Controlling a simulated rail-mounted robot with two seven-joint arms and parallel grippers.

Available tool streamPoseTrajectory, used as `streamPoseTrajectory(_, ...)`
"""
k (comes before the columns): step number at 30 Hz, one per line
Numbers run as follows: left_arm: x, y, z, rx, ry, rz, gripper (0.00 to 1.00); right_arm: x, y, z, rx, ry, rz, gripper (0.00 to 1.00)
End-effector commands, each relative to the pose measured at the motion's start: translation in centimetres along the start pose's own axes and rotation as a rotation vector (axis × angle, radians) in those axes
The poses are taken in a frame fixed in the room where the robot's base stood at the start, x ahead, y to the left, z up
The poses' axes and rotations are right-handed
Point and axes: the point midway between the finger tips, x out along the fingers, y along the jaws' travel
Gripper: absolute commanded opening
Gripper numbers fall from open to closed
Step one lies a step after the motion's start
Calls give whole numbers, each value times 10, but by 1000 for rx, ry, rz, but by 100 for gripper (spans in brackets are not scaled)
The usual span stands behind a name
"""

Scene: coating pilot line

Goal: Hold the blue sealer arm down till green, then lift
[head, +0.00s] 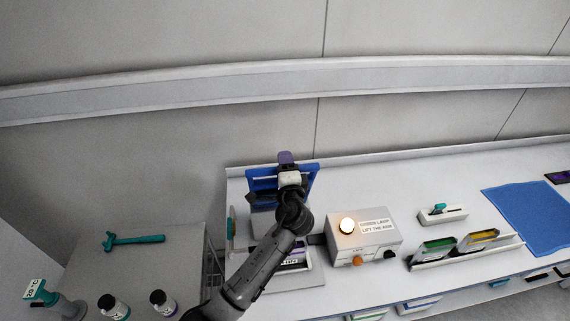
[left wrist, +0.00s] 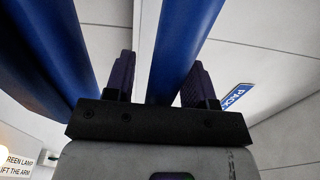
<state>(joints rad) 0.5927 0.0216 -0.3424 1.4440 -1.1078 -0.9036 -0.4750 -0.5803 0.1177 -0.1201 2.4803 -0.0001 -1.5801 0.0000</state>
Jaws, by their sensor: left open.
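The blue sealer arm (head: 262,184) stands raised as a blue frame at the back of the sealer (head: 312,280), left of the lamp box. My left gripper (head: 286,158) is at the top of this frame. In the left wrist view a blue bar of the arm (left wrist: 182,45) passes between the two purple-padded fingers, which stand apart with a gap beside the bar. The left gripper is open. The lamp (head: 347,226) on the grey box glows warm yellow-white, not green. My arm hides part of the sealer. My right gripper is not in view.
The grey lamp box (head: 378,241) carries a label about the green lamp and an orange knob. Right of it are a rack (head: 468,256) with pouches, a small teal-handled device (head: 440,211) and a blue mat (head: 530,215). A side table (head: 140,265) with bottles is at left.

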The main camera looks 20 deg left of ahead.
Motion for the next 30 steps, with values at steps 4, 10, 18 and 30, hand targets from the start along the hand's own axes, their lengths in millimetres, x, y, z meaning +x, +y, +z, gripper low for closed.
streamPoseTrajectory(4, 1, 0, 0, 0, 0, 0, 50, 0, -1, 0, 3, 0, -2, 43)
streamPoseTrajectory(10, 0, 0, 0, 0, 0, 0, 42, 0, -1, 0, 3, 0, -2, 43)
streamPoseTrajectory(18, 0, 0, 0, 0, 0, 0, 16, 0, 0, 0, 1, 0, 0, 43)
streamPoseTrajectory(30, 0, 0, 0, 0, 0, 0, 0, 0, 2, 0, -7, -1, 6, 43)
